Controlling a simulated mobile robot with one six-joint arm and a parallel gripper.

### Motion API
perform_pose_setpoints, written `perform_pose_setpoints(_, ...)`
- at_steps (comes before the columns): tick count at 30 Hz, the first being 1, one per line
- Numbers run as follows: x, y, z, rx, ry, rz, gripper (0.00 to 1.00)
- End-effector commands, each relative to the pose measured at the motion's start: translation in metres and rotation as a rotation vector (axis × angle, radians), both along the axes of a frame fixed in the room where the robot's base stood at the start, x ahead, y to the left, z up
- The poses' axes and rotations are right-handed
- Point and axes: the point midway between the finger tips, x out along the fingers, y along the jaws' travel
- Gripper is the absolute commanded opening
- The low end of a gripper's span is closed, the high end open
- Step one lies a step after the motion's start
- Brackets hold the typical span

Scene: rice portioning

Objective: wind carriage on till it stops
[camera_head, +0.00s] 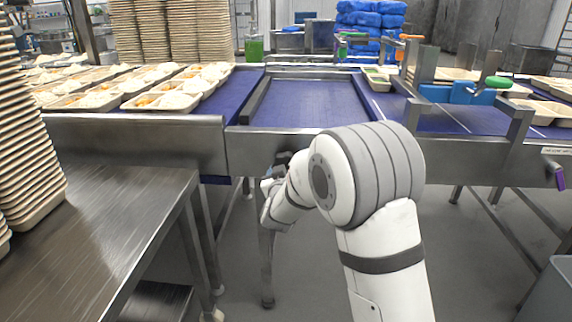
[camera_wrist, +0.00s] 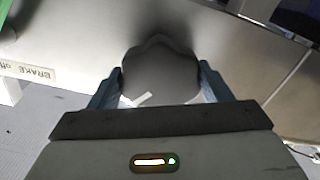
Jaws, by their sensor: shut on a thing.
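In the wrist view my gripper (camera_wrist: 160,82) has a finger on each side of a dark grey, lobed knob (camera_wrist: 160,62) and is shut on it. A short white mark shows on the knob's lower part. The knob sits against a pale metal face. In the head view my arm reaches down to the front of the middle conveyor section, and its wrist hides most of the gripper and the knob. A framed blue belt section (camera_head: 312,103), possibly the carriage, lies between the left and right conveyors. I cannot tell whether it is at its stop.
A brake label (camera_wrist: 32,72) is left of the knob. Filled trays (camera_head: 165,101) stand on the left conveyor. A steel table (camera_head: 115,225) with stacked trays stands at the near left. One tray (camera_head: 378,82) is right of the middle section. A grey bin (camera_head: 552,292) stands near right.

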Motion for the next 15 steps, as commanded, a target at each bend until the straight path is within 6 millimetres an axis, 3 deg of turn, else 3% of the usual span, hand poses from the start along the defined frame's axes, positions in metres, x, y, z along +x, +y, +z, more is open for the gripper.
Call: perform_pose_setpoints(15, 0.0008, 0.0017, 0.0070, -0.132, -0.004, 0.002, 0.52)
